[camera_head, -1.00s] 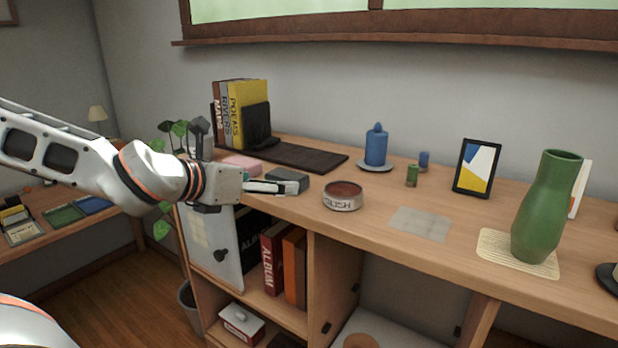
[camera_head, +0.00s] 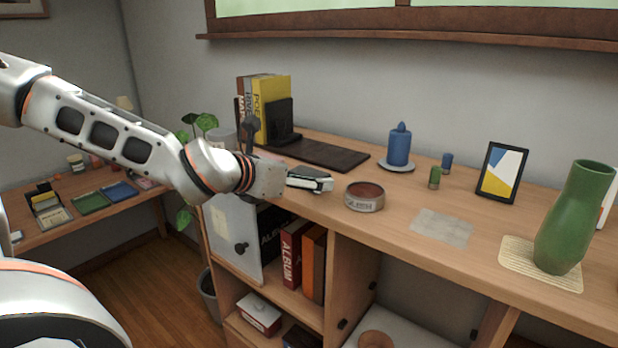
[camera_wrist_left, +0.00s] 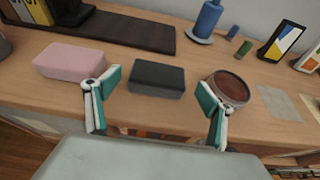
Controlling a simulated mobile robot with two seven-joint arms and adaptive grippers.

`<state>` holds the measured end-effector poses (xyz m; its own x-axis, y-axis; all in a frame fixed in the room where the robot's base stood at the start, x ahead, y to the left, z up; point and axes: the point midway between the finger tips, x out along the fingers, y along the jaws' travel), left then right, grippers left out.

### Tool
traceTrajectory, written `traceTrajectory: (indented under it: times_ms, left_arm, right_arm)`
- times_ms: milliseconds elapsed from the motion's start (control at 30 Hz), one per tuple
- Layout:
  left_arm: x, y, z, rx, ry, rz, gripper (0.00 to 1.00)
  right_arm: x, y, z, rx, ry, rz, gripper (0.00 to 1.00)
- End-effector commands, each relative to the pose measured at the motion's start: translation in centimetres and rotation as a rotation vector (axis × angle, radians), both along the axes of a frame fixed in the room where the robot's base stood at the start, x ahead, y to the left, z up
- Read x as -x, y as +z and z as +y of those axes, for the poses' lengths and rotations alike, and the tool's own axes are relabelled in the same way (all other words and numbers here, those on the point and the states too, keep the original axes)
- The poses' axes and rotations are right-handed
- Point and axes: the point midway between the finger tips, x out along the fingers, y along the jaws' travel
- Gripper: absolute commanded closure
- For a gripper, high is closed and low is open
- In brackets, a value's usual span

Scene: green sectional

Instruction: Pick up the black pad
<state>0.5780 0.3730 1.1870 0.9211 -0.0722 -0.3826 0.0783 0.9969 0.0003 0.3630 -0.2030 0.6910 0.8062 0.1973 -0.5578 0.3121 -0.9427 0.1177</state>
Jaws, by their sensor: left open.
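The black pad (camera_wrist_left: 157,77) is a small dark block lying flat on the wooden shelf top. In the left wrist view it sits between and just beyond the fingertips of my left gripper (camera_wrist_left: 155,98). The gripper is open, with green-faced fingers spread wider than the pad, and nothing is in its grasp. In the head view my left gripper (camera_head: 312,181) reaches in from the left, low over the front edge of the shelf top, and largely hides the pad. My right gripper is not in view.
A pink block (camera_wrist_left: 70,62) lies close left of the pad and a round tin (camera_wrist_left: 229,87) close right. A long dark tray (camera_head: 318,153) lies behind, with books (camera_head: 272,105) at its left. A blue candle (camera_head: 400,146) and green vase (camera_head: 573,220) stand farther right.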

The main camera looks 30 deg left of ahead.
Motion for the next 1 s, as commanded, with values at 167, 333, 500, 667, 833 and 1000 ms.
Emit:
traceTrajectory:
  times_ms: [167, 333, 500, 667, 833, 1000]
  left_arm:
    - [-1.9, -0.8, 0.2, 0.0, 0.0, 0.002, 0.18]
    - [-2.8, -1.1, 0.0, 0.001, -0.001, 0.001, 0.18]
    - [-3.1, -1.1, 0.0, 0.002, 0.0, -0.001, 0.18]
    - [-3.0, -1.1, 0.0, 0.001, -0.001, -0.001, 0.23]
    - [-3.0, -1.1, 0.0, 0.001, -0.001, 0.0, 0.54]
    - [-3.0, -1.1, 0.0, 0.001, -0.001, 0.0, 0.55]
  right_arm:
    - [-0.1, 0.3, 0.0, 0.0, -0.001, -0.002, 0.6]
    - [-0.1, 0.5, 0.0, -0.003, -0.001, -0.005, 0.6]
    - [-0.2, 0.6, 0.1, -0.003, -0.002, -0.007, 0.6]
    - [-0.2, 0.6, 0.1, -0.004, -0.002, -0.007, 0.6]
    - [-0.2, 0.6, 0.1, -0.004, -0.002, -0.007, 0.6]
    - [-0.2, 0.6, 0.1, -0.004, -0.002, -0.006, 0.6]
